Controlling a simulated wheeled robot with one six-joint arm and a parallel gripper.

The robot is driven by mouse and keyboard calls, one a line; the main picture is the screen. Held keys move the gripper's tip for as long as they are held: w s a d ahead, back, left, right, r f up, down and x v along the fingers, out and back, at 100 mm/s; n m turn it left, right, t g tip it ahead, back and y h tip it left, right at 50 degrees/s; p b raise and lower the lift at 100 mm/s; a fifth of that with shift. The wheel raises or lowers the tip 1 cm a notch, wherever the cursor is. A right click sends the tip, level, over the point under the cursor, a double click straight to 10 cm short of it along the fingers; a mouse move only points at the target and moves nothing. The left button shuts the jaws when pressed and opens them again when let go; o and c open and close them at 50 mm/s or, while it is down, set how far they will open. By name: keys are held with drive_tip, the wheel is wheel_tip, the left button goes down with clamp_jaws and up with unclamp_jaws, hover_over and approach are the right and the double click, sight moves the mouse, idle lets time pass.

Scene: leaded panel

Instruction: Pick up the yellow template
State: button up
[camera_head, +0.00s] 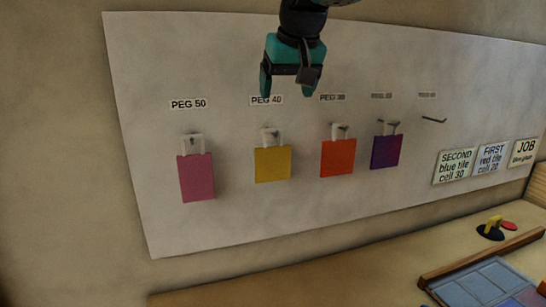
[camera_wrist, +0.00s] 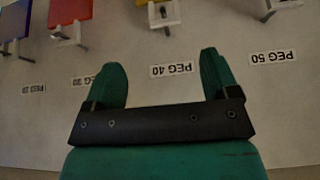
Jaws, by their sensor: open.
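The yellow template (camera_head: 272,165) is a square plate with a pale top loop. It hangs on the board under the label PEG 40 (camera_head: 266,100) in the head view. My gripper (camera_head: 290,92) is open and empty, above the template and slightly right of it, in front of the label row. In the wrist view, which looks upside down, my gripper (camera_wrist: 165,75) has its two green fingers apart. The template's pale loop (camera_wrist: 163,13) shows between and beyond the fingers at the top edge. Only a sliver of its yellow plate shows there.
A pink template (camera_head: 197,177) hangs at the left, and orange (camera_head: 338,157) and purple (camera_head: 386,151) ones hang at the right. Another peg (camera_head: 433,120) is bare. Cards (camera_head: 490,158) are on the board's right. A bench with a blue-grey panel (camera_head: 480,286) stands below right.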

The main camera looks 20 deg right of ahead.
sight(274, 131)
drive_tip(key=shift+a+p+x, duration=0.15)
drive_tip(key=shift+p+x, duration=1.15)
drive_tip(key=shift+x, duration=1.9)
drive_tip(key=shift+a+p+x, duration=0.15)
drive_tip(key=shift+p+x, duration=1.15)
drive_tip(key=shift+x, duration=1.95)
drive_tip(key=shift+w+r, duration=0.1)
drive_tip(key=shift+w, duration=0.05)
drive_tip(key=shift+c, duration=0.5)
drive_tip(key=c, duration=1.1)
drive_tip(key=shift+r, duration=0.15)
